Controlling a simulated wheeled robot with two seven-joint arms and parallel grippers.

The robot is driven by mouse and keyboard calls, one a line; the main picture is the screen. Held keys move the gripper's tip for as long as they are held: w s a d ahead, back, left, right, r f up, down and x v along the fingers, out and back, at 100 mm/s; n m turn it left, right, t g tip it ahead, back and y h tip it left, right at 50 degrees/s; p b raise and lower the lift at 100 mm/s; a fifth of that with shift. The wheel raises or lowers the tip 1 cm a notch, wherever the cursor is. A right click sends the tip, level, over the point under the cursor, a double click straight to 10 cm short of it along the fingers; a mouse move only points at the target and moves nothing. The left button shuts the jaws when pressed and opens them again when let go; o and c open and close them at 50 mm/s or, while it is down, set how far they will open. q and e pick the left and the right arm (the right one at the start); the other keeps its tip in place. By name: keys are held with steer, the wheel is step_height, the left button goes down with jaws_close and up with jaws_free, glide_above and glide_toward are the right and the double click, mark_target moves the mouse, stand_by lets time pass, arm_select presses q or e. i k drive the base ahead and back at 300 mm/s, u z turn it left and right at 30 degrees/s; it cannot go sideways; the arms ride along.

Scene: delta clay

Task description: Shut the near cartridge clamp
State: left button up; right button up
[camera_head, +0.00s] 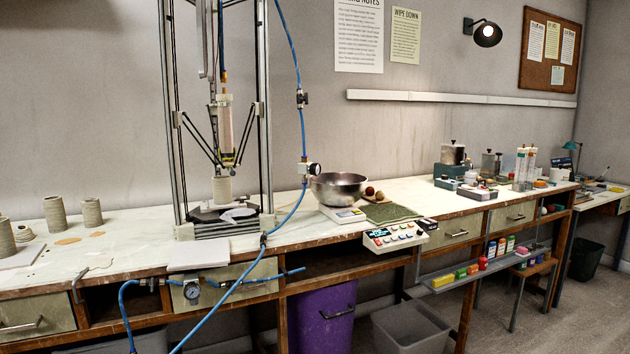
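The delta clay printer (268,130) stands on the bench at the left of centre, with tall metal posts. An upright pale cartridge (225,122) hangs between its thin arms, with a blue hose at its top. Below its tip a grey clay cylinder (222,188) stands on the printer's dark base. Dark fittings show around the cartridge, but they are too small to tell which is the near clamp or whether it is open. Neither of my grippers is in view.
A blue hose (303,140) runs down in front of the bench. A metal bowl (338,188) sits on a scale, beside a button panel (394,237). Clay pots (56,213) stand at the left. A purple bin (322,315) is under the bench; grey floor shows at right.

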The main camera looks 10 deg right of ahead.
mark_target(232, 173)
steer(key=u, duration=0.95)
steer(key=i, duration=1.3)
steer(key=z, duration=0.55)
steer(key=i, duration=0.4)
steer(key=z, duration=0.4)
